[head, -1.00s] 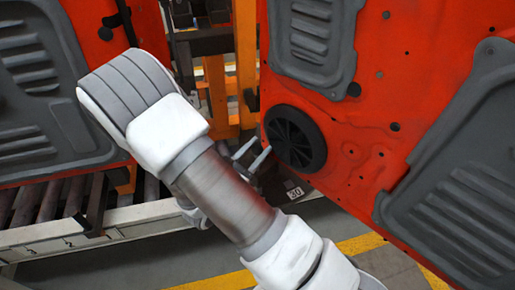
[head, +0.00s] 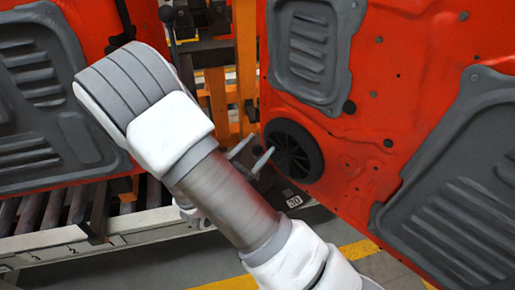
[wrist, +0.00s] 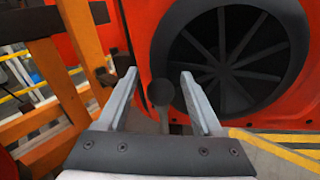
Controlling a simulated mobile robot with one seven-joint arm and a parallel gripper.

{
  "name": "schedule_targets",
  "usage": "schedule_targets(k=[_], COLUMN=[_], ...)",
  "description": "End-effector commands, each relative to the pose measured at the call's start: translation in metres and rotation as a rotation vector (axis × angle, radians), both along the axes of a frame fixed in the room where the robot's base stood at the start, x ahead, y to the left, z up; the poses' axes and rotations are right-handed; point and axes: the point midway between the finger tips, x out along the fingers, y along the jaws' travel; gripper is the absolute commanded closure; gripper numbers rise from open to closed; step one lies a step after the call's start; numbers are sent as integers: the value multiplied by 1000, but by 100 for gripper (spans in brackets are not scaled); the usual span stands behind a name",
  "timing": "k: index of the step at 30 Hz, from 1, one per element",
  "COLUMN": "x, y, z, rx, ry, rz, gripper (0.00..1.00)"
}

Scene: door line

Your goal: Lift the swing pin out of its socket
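My gripper (head: 261,144) is open in the head view, its two fingers apart in front of the orange rack, just left of the round black speaker. In the wrist view my gripper (wrist: 159,74) shows empty fingers on both sides of a dark round knob on a short stem (wrist: 160,93). The knob looks like the top of the swing pin. It lies between the fingers in the picture; I cannot tell whether it is within their reach. Its socket is not clearly visible, and my gripper base hides what is below the stem.
A red door panel with a round black speaker (head: 293,150) stands close to the right of my fingers. An orange rack post (wrist: 70,75) stands to the left. Another red door (head: 75,165) and a roller conveyor (head: 60,206) are at left. Yellow lines mark the floor.

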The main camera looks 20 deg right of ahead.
Motion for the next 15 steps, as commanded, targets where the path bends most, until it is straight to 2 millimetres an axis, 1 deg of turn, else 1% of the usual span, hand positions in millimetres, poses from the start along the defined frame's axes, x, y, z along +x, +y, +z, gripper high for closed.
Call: schedule_targets(k=[10, 13, 15], x=[-2, -6, -13], y=[1, 8, 16], z=[-2, -3, -3], rx=[2, 4, 4], ry=[5, 6, 6], rz=[1, 2, 3], gripper=[27, 27, 27])
